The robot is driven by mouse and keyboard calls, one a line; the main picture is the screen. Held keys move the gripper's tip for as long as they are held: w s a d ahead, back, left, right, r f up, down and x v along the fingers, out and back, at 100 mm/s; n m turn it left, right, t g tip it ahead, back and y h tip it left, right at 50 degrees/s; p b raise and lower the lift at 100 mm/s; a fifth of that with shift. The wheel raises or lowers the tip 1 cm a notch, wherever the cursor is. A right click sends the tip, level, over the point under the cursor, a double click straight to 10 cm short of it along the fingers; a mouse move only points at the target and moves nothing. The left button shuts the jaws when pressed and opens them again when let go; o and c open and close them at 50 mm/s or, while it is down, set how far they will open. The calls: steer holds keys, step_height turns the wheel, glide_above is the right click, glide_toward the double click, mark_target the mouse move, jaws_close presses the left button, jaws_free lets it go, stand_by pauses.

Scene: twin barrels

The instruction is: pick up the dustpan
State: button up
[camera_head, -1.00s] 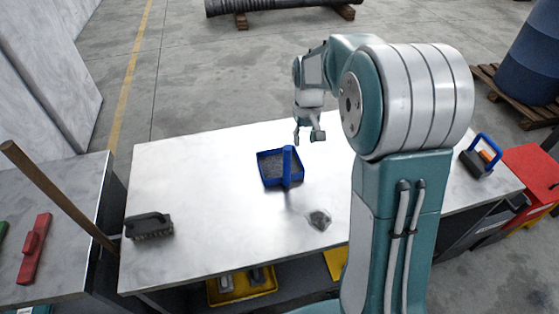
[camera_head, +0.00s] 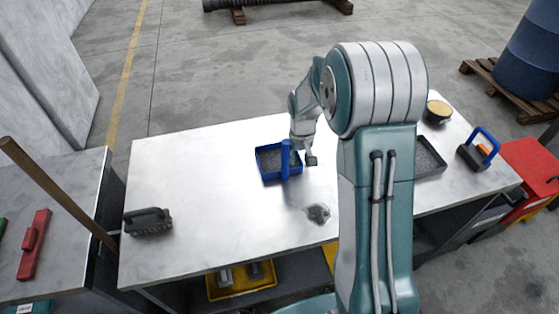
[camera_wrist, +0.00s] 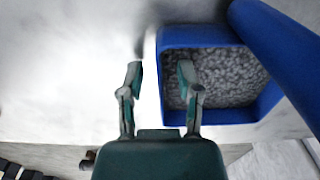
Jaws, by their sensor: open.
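The blue dustpan (camera_head: 268,174) lies on the metal table, with its upright blue handle (camera_head: 285,158) at its front right side. Its tray holds grey granular material. In the wrist view the dustpan (camera_wrist: 215,35) fills the upper right, and its handle (camera_wrist: 275,35) runs off toward the right edge. My gripper (camera_head: 305,160) is just right of the dustpan and handle. In the wrist view my gripper (camera_wrist: 160,80) is open and empty, its left finger over bare table and its right finger overlapping the tray's left part. Whether a finger touches the tray cannot be told.
A grey tray (camera_head: 430,157), a yellow-topped round item (camera_head: 438,111) and a blue-handled tool (camera_head: 478,150) sit right.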

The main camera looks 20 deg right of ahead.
jaws_close()
steer(key=shift+r, duration=0.1)
steer(key=shift+r, duration=0.2)
steer(key=r, duration=0.3)
steer(key=shift+s+r, duration=0.15)
steer(key=shift+s, duration=0.05)
steer(key=s+a+r, duration=0.1)
steer(key=s+r, duration=0.8)
steer(key=s, duration=0.4)
steer(key=shift+s+a, duration=0.15)
steer(key=shift+s, duration=0.15)
